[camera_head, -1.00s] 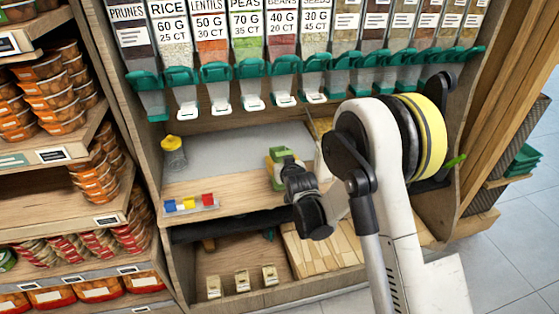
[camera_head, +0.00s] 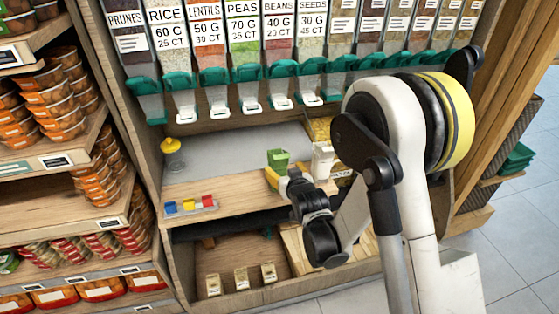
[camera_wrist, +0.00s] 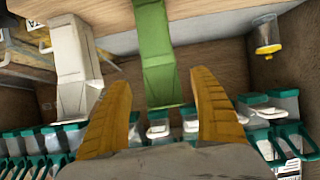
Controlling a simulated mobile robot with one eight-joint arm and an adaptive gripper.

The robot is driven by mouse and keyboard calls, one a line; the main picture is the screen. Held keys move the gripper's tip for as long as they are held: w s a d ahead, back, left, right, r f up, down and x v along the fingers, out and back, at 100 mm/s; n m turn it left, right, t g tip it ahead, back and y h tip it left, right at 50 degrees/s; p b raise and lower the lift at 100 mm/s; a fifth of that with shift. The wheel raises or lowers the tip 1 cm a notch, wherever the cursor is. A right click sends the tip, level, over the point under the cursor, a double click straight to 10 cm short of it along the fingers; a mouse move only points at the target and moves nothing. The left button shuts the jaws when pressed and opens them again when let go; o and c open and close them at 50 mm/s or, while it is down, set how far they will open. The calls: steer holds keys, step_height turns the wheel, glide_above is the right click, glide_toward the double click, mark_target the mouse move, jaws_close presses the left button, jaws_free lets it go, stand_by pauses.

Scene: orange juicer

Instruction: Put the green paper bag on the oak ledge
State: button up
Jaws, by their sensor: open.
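The green paper bag (camera_head: 277,159) stands near the back of the pale wooden ledge (camera_head: 240,195), by the grey surface. In the wrist view the green bag (camera_wrist: 158,60) runs up from between the open fingers to the wood (camera_wrist: 208,38). My gripper (camera_wrist: 161,80) is open, with one yellow finger on each side of the bag in the picture. I cannot tell whether they touch it. In the head view my gripper (camera_head: 274,178) is small and partly merges with the bag's lower part, and the bag's base is hidden.
A white bag (camera_head: 322,160) stands close to the right of the green bag; the wrist view shows it too (camera_wrist: 75,55). A yellow-lidded jar (camera_head: 172,155) and a coloured block tray (camera_head: 190,206) are to the left. Dispensers (camera_head: 215,95) hang above.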

steer(key=s+d+r+m+g+h+b, duration=0.1)
steer(key=s+d+r+m+g+h, duration=0.15)
steer(key=s+d+r, duration=1.1)
steer(key=s+d+g, duration=0.1)
steer(key=s+d, duration=0.2)
steer(key=s, duration=0.6)
steer(key=s+d+g+h, duration=0.1)
steer(key=s+d+g, duration=0.1)
steer(key=s, duration=0.7)
steer(key=shift+d+m, duration=0.35)
steer(key=shift+d, duration=0.15)
